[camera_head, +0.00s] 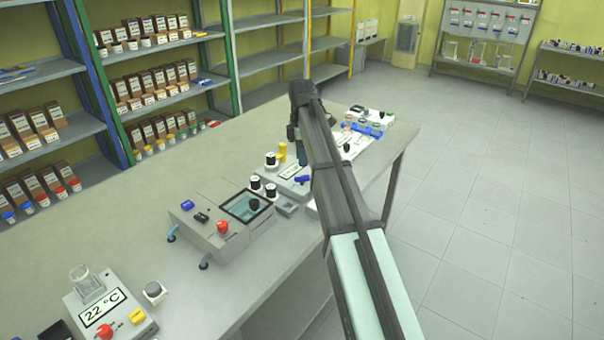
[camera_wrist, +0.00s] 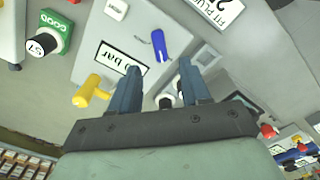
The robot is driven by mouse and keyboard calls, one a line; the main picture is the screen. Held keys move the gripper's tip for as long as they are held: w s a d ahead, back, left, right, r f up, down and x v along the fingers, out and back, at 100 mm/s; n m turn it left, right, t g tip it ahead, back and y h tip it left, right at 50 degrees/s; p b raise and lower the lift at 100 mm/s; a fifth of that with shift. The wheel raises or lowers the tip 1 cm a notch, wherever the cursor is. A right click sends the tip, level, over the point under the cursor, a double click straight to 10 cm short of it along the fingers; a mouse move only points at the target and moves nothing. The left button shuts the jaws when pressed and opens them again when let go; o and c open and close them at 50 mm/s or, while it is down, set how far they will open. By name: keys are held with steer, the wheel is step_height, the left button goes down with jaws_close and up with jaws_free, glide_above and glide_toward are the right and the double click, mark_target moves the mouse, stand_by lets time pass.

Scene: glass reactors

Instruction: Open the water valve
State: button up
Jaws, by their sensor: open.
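A grey bench device carries a blue valve handle (camera_wrist: 159,45), which I take to be the water valve. The handle also shows in the head view (camera_head: 302,179), low on the device's front right. A yellow handle (camera_wrist: 92,92) is on the same device, left of my fingers in the wrist view. A display reading in bar (camera_wrist: 119,62) lies between the two handles. My gripper (camera_wrist: 158,68) is open and empty above the device. The blue handle appears just beyond the fingertips, between their lines, and not gripped. In the head view my arm hides part of the device.
A grey unit with a red knob (camera_head: 222,227) is nearer on the bench. A 22 °C heater (camera_head: 103,311) with a beaker is front left. Bare bench (camera_head: 150,235) lies left.

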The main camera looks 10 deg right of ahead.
mark_target(302, 176)
step_height(302, 176, down, 7)
steer(key=shift+f, duration=0.15)
stand_by(0.4)
jaws_close()
stand_by(0.3)
